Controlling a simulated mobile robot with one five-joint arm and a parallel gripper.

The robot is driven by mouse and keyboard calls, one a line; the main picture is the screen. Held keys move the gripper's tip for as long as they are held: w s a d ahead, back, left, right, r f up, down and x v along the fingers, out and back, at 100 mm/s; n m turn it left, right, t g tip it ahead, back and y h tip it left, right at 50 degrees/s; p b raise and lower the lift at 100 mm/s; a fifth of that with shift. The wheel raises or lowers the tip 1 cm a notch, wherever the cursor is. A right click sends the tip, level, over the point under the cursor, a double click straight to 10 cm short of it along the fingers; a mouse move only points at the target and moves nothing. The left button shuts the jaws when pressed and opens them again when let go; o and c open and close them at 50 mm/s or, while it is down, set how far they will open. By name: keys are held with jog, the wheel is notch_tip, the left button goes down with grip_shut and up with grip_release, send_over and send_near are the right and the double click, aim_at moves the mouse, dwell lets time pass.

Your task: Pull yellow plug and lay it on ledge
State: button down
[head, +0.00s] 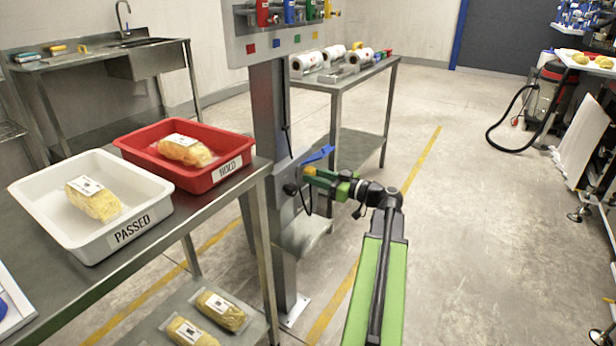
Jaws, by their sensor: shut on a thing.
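My gripper (314,176) reaches in from the right at mid-height of the grey column (268,130). It is shut on a small yellow piece at its tips, which looks like the yellow plug (310,171). The plug is mostly hidden by the jaws, and I cannot tell if it is still seated in the column. A blue piece (318,155) sticks out just above the gripper. A black knob-like part (290,188) is at the column just left of and below it. I cannot make out the ledge clearly.
A panel (290,42) with red, blue, green and yellow fittings tops the column. A steel table at left holds a white PASSED tray (130,233) and a red HOLD tray (225,170). A table with rolls (305,64) stands behind.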

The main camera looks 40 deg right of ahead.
dwell(0.3)
jog(key=v, duration=0.6)
dwell(1.0)
jog(key=b, duration=1.3)
send_over(308, 234)
notch_tip(308, 234, down, 13)
jog(key=shift+w+d+r, duration=0.1)
jog(key=shift+w+r, duration=0.05)
jog(key=shift+f+b, duration=2.4)
jog(key=shift+f, duration=0.15)
jog(key=c, duration=1)
grip_release()
